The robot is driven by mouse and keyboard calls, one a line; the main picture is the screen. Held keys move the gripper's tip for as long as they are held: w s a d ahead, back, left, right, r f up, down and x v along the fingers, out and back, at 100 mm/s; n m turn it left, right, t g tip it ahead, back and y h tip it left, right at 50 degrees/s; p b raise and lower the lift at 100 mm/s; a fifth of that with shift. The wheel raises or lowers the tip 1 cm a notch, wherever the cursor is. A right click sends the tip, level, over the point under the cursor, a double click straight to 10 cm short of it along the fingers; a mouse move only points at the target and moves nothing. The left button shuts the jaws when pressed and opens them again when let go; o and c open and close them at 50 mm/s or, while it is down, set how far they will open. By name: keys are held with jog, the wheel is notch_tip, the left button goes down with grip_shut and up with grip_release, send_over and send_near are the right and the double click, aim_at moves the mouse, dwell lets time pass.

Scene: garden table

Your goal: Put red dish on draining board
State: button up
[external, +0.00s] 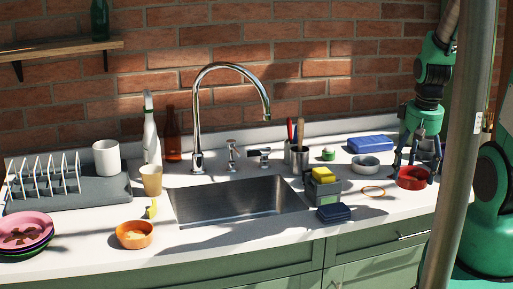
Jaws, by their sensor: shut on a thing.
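The red dish (412,179) is a small round bowl at the right end of the white counter. My gripper (412,168) points down and is shut on the red dish at its rim. I cannot tell whether the dish touches the counter or is slightly lifted. The draining board (118,192) is a dark grey board at the far left of the counter. A white dish rack (45,176) and a white cup (106,157) stand on it, with bare board in front of the cup.
The sink (240,203) and tall faucet (195,130) lie between dish and board. A grey bowl (366,166), a sponge caddy (322,190), an orange bowl (134,235), a tan cup (151,180), a white bottle (151,135) and stacked plates (24,232) also stand here.

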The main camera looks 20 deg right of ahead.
notch_tip(320, 180, up, 13)
jog(key=w+a+r+n+p, duration=0.1)
jog(key=w+a+n+p, duration=0.15)
jog(key=w+a, duration=0.6)
jog(key=w+a+r+n+y+p, duration=0.1)
jog(key=w+a+r+n, duration=0.2)
jog(key=a, duration=1)
jog(key=w+a+n+p, duration=0.2)
jog(key=w+a+n, duration=0.3)
jog(key=a, duration=0.6)
jog(key=s+a+f+n+p, duration=0.1)
jog(key=a+n, duration=0.1)
jog(key=a, duration=0.9)
jog(key=s+a+f+n+g+p, duration=0.1)
jog(key=s+a+f+n+p, duration=0.1)
jog(key=a, duration=0.9)
jog(key=s+a+f+n+p, duration=0.1)
jog(key=a+n, duration=0.1)
jog(key=a, duration=0.9)
jog(key=shift+d+f, duration=0.15)
jog(key=shift+f, duration=4.35)
jog(key=shift+d+f, duration=0.1)
jog(key=shift+f, duration=4.35)
